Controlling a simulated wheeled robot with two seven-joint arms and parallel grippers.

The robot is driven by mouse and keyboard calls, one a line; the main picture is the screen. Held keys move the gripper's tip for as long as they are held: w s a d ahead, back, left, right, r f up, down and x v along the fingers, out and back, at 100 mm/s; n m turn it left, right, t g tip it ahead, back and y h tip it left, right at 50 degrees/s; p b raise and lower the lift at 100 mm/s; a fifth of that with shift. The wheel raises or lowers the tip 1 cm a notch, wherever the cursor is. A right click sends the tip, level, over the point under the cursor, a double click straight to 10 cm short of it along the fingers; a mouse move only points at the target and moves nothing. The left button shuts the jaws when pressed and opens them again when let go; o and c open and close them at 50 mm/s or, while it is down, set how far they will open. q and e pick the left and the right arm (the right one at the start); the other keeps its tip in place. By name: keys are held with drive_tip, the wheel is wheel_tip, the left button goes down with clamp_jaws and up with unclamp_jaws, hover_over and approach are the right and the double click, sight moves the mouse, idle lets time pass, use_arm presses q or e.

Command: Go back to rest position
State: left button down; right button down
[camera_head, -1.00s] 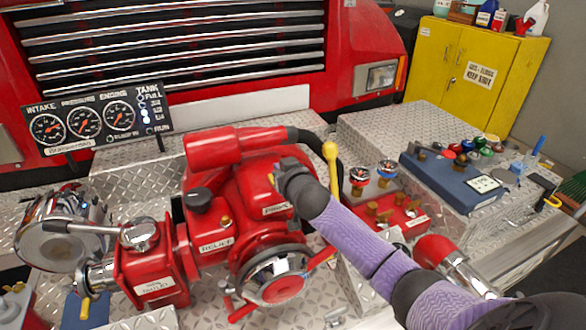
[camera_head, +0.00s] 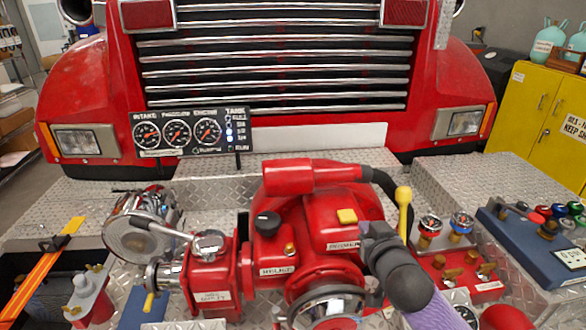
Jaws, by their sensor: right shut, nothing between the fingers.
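The red pump (camera_head: 290,225) with chrome parts stands on the diamond-plate bumper in the middle of the view. A yellow square button (camera_head: 347,216) sits on top of it, above the primer label. My right gripper (camera_head: 368,236), dark grey, is shut and empty. In the picture it is just right of and below the button, over the pump's right side; the gap in height cannot be judged. My purple-sleeved right arm comes in from the lower right. My left gripper is not in view.
A yellow-knobbed lever (camera_head: 403,200) stands close right of my gripper. A red valve block (camera_head: 458,272) and a blue panel (camera_head: 535,245) lie further right. A gauge panel (camera_head: 190,133) stands behind the pump. Bare plate (camera_head: 225,188) shows between them.

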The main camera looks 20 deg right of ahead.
drive_tip(key=s+a+f+n+g+y, duration=0.1)
drive_tip(key=s+a+f+n+g, duration=0.1)
drive_tip(key=s+a+f+g, duration=0.45)
drive_tip(key=s+a+f+n+g+y, duration=0.15)
drive_tip(key=s+a, duration=0.25)
drive_tip(key=s, duration=0.6)
drive_tip(key=s+a+f+n+g+y, duration=0.1)
drive_tip(key=s+a+f+g, duration=0.3)
drive_tip(key=s, duration=0.4)
wheel_tip(320, 180, down, 24)
drive_tip(key=s+b, duration=0.2)
drive_tip(key=b, duration=0.5)
drive_tip(key=s+d+f+g+b, duration=0.2)
drive_tip(key=s+f+b, duration=0.3)
drive_tip(key=s+f, duration=0.8)
wheel_tip(320, 180, down, 4)
drive_tip(key=shift+s+d+f+n+b, duration=0.2)
drive_tip(key=shift+f+n+b, duration=0.05)
drive_tip(key=shift+n+b, duration=0.1)
